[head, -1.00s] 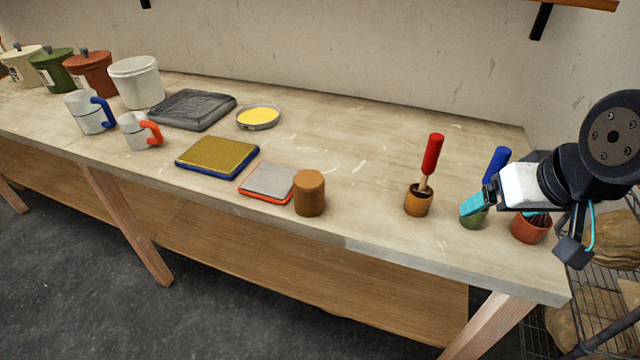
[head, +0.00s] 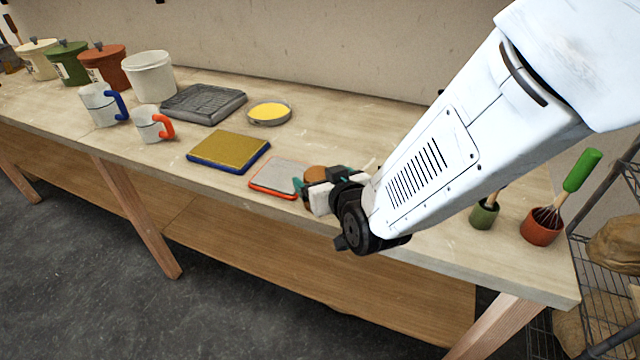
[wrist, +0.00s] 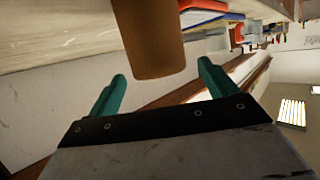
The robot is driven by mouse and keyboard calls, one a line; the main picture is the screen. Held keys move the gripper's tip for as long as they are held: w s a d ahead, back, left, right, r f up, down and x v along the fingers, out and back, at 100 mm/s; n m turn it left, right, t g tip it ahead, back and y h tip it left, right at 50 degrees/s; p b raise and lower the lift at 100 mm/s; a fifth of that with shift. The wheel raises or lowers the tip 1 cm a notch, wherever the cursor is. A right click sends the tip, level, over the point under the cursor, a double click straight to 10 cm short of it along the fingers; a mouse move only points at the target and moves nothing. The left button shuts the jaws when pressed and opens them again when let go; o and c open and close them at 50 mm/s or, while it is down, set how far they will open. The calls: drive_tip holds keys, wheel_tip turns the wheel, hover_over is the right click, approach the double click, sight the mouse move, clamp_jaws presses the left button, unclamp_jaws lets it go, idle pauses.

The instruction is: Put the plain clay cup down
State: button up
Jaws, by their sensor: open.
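The plain clay cup (head: 316,172), a brown cylinder, stands at the front of the workbench beside the red-edged pad. In the head view my gripper and wrist cover most of it; only its top shows. My gripper (head: 322,184) is at the cup, near the bench's front edge. In the wrist view the cup (wrist: 150,38) is large, and its rounded end lies between the two teal fingertips of my gripper (wrist: 162,72). The fingers are wide apart, with gaps showing beside the cup, and they do not hold it.
A red-edged grey pad (head: 278,177) lies just left of the cup. A blue-edged yellow pad (head: 230,150), two mugs and a yellow dish (head: 270,111) lie farther left. Green (head: 484,213) and red-brown (head: 541,226) pots with tools stand right. My arm hides the middle-right bench.

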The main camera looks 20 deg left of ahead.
sight(319, 174)
drive_tip(key=x, duration=0.4)
drive_tip(key=shift+w+a+f, duration=0.15)
drive_tip(key=shift+w+f, duration=0.05)
drive_tip(key=shift+w, duration=0.1)
drive_tip(key=c, duration=1.3)
drive_tip(key=shift+r, duration=0.2)
